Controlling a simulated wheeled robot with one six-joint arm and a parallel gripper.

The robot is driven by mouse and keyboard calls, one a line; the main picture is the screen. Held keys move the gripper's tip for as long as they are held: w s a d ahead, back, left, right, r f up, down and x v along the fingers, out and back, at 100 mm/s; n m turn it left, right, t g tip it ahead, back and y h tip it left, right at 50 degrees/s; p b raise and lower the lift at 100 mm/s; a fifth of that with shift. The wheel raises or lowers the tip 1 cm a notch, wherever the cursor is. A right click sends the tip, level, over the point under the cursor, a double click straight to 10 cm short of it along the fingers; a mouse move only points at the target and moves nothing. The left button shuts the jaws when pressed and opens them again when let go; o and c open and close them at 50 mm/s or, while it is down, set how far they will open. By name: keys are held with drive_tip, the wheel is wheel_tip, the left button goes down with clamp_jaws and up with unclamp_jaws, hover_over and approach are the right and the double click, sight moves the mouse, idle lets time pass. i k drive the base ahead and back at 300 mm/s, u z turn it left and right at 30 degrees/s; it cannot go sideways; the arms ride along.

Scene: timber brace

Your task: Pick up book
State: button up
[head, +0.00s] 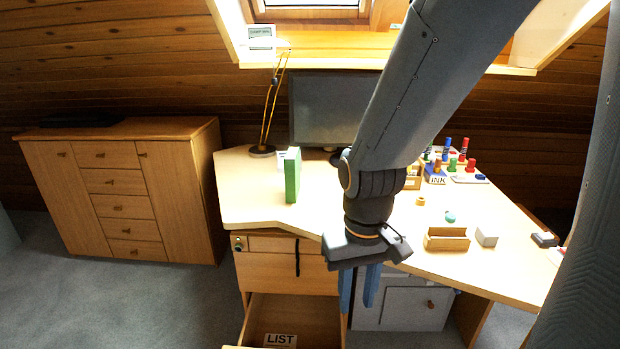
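A green book (293,176) stands upright on the left part of the desk (245,192), in front of the lamp and monitor. Its narrow side and part of a cover show. My gripper (359,290) points down at the desk's front edge, right of the book and nearer the camera. Its two blue fingers are apart with nothing visible between them. My arm hides the desk's middle and part of the monitor.
A lamp (262,150) and monitor (318,108) stand behind the book. An open drawer (315,315) holding a paper marked LIST juts out below. A small wooden box (446,239), a light block (487,236) and several colored bottles are at right. Floor at left is clear.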

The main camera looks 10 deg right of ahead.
sight(292, 158)
drive_tip(key=u, duration=0.3)
drive_tip(key=k, duration=0.35)
drive_tip(key=u, duration=1)
drive_tip(key=k, duration=1)
drive_tip(key=u, duration=0.65)
drive_tip(key=i, duration=1.2)
drive_tip(key=z, duration=0.8)
drive_tip(key=i, duration=0.95)
drive_tip(key=z, duration=1.5)
drive_tip(key=i, duration=0.55)
drive_tip(key=z, duration=0.6)
